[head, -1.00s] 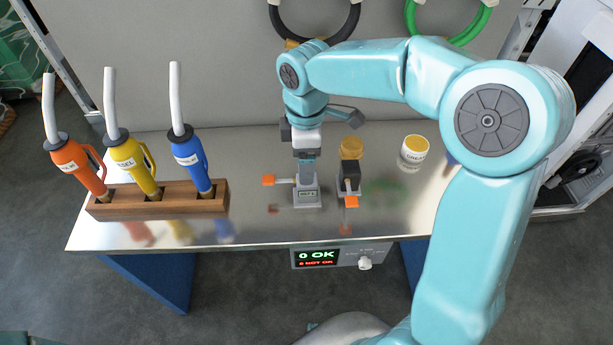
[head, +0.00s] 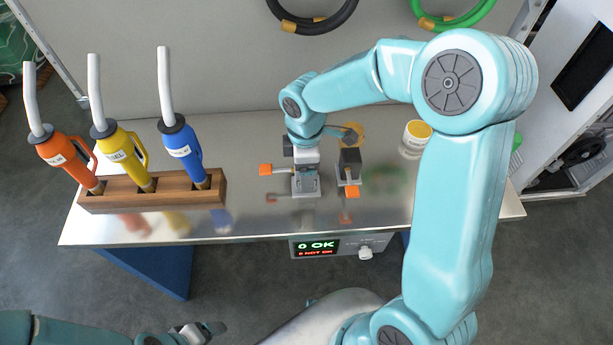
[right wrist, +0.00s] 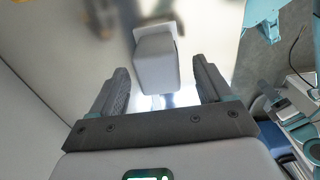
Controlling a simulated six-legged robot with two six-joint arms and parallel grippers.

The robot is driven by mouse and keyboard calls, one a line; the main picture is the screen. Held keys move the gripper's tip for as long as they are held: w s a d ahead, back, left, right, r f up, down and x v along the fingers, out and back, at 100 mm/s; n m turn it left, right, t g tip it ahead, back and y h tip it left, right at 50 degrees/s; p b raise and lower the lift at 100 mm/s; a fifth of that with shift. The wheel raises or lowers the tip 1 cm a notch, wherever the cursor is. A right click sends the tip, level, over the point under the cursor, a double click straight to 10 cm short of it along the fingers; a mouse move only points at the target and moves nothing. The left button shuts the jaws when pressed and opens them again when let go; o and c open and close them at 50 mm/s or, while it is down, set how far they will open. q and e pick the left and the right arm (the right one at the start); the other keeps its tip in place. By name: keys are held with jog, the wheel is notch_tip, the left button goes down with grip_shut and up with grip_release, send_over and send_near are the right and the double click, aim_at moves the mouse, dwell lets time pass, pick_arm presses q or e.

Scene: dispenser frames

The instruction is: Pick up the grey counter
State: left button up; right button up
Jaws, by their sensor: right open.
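A light grey block-shaped thing, which I take as the grey counter (head: 306,187), stands on the metal table, with an orange-tipped piece (head: 265,170) to its left. My right gripper (head: 305,171) is directly above it and hides its upper part. In the right wrist view, a pale grey block (right wrist: 157,66) lies between the open fingers of my right gripper (right wrist: 160,72), with a gap on each side. My left gripper (head: 212,328) is at the bottom edge, far from the counter; its jaws are too small to read.
A darker device (head: 349,162) with an orange tip stands close on the right. A white-and-yellow cup (head: 416,137) is farther right. A wooden rack (head: 150,199) with orange, yellow and blue nozzles stands left. A display box (head: 316,248) is under the front edge.

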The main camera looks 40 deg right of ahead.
notch_tip(320, 180, down, 5)
jog(key=shift+w+d+f, duration=0.1)
jog(key=shift+f, duration=0.1)
jog(key=c, duration=1.1)
jog(key=shift+r, duration=0.15)
